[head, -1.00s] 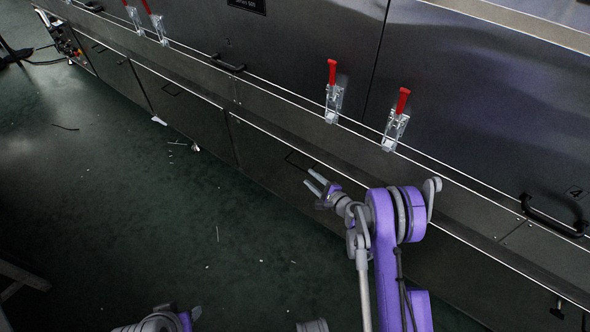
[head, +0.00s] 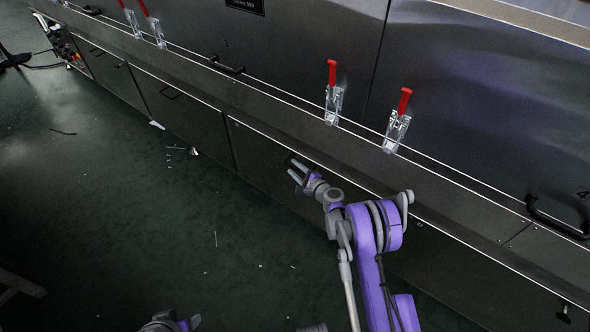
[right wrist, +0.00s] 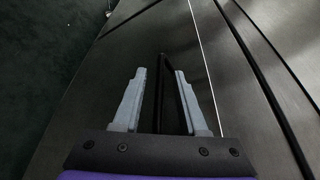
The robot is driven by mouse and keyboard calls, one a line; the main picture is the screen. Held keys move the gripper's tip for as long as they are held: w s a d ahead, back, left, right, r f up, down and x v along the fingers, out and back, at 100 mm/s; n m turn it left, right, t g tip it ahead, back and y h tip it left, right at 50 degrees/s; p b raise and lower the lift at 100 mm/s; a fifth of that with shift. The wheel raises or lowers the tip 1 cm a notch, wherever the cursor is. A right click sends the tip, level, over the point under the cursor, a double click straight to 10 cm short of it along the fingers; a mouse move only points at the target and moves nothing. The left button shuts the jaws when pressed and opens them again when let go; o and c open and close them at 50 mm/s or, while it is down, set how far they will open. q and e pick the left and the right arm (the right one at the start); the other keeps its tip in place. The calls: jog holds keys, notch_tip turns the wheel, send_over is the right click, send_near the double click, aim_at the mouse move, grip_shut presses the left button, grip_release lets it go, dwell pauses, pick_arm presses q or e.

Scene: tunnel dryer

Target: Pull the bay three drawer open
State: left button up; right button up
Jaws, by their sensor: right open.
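A dark lower drawer front (head: 262,160) has a black bar handle (head: 291,161) near its top edge. No bay number is readable on it, so I cannot confirm that it is bay three. My right gripper (head: 296,170) is at this handle, open. In the right wrist view, the two grey fingers (right wrist: 158,100) stand apart with the black handle bar (right wrist: 161,85) between them, and I see no grip on it. The drawer front looks flush with its neighbours. Only a piece of my left arm shows at the bottom edge; its fingers are not visible.
Upper dark panels carry red-handled latches (head: 333,95) and black handles (head: 226,66). A ledge (head: 300,140) runs above the drawers. The green floor (head: 120,230) in front is mostly clear, with small scraps (head: 157,125). Cables and equipment (head: 62,42) stand at far left.

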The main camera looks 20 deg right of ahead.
grip_shut()
dwell(1.4)
